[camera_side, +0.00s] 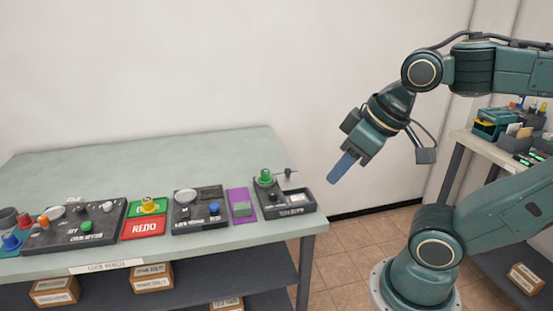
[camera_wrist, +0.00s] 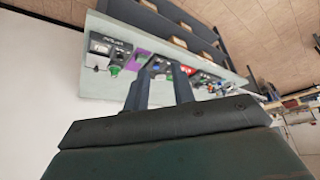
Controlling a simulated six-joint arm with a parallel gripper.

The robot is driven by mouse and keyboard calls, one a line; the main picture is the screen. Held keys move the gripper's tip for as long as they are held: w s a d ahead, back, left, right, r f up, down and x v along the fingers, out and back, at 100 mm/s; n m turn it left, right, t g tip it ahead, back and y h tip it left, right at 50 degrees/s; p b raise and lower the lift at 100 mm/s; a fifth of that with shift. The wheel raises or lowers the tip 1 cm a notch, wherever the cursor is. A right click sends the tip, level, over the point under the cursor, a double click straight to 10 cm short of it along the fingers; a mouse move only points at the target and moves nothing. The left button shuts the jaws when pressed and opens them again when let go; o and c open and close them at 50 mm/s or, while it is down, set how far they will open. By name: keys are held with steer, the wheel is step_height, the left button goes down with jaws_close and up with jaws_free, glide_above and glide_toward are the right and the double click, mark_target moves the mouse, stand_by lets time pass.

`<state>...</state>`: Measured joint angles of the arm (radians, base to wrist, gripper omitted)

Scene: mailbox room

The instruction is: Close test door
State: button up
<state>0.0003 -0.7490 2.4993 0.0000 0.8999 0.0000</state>
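My gripper (camera_side: 338,175) hangs in the air to the right of the table's end, pointing down and left, above the tabletop. In the wrist view its two fingers (camera_wrist: 163,70) are apart with nothing between them. A dark box (camera_side: 287,203) at the table's right end has a green knob (camera_side: 265,177), a small lever (camera_side: 288,173) and a labelled panel (camera_side: 292,198). This box also shows at the upper left of the wrist view (camera_wrist: 108,44). I cannot tell which part is the test door; no label reading "test" is legible.
Along the table (camera_side: 180,152) stand a purple plate (camera_side: 242,205), dark control boxes (camera_side: 200,211) (camera_side: 75,225) and a green and red REDO panel (camera_side: 143,227). Cartons (camera_side: 152,276) sit on the shelf below. A side bench (camera_side: 490,148) with bins stands at the right.

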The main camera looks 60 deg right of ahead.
steer(key=shift+w+r, duration=0.1)
steer(key=shift+w, duration=0.05)
steer(key=c, duration=0.3)
steer(key=shift+w+d+r, duration=0.1)
steer(key=shift+w+d, duration=0.05)
steer(key=shift+w, duration=0.1)
jaws_close()
steer(key=w+d+m+g+h, duration=0.1)
steer(key=w+d+m, duration=0.1)
steer(key=w+d, duration=0.6)
steer(key=w+d+m, duration=0.2)
steer(key=w+d, duration=0.3)
steer(key=w, duration=0.7)
steer(key=w+d+f+m, duration=0.1)
steer(key=w+d+f, duration=0.2)
steer(key=d+f, duration=0.2)
steer(key=w+d+f+m+g+h, duration=0.1)
steer(key=w+d+f, duration=0.2)
steer(key=d, duration=0.6)
steer(key=w+d+f+m, duration=0.1)
steer(key=w+d+f, duration=0.2)
steer(key=d+f, duration=0.4)
steer(key=shift+w+d+f, duration=0.25)
steer(key=shift+f, duration=0.35)
